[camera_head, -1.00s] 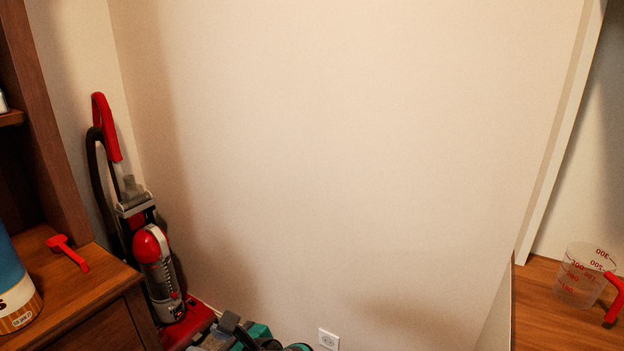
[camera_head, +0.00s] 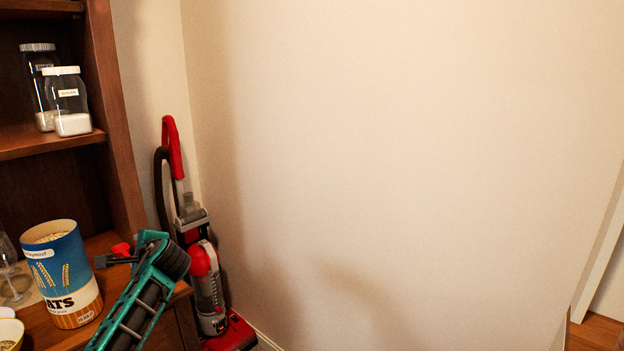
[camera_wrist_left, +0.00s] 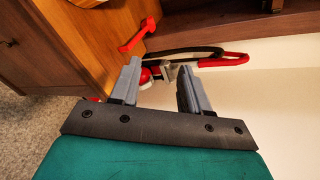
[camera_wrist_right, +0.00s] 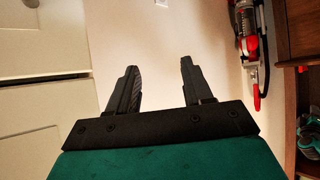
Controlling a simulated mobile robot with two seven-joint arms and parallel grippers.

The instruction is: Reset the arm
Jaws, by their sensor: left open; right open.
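My left gripper (camera_wrist_left: 158,66) is open and empty in the left wrist view, with the vacuum seen beyond its fingers. A teal and black arm of mine reaches up from the bottom left of the head view, in front of the hutch counter. A red scoop (camera_wrist_left: 138,36) lies on the counter, off to the left of the fingers in the left wrist view. In the head view it is partly hidden behind the arm (camera_head: 123,249). My right gripper (camera_wrist_right: 158,66) is open and empty, facing the bare wall; it is not identifiable in the head view.
A blue oats canister (camera_head: 62,278) stands on the counter (camera_head: 100,243) close to the arm. A glass and a bowl (camera_head: 10,333) sit at the left edge. Two jars (camera_head: 70,100) stand on the shelf. A red vacuum (camera_head: 207,285) stands beside the hutch. The wall space is clear.

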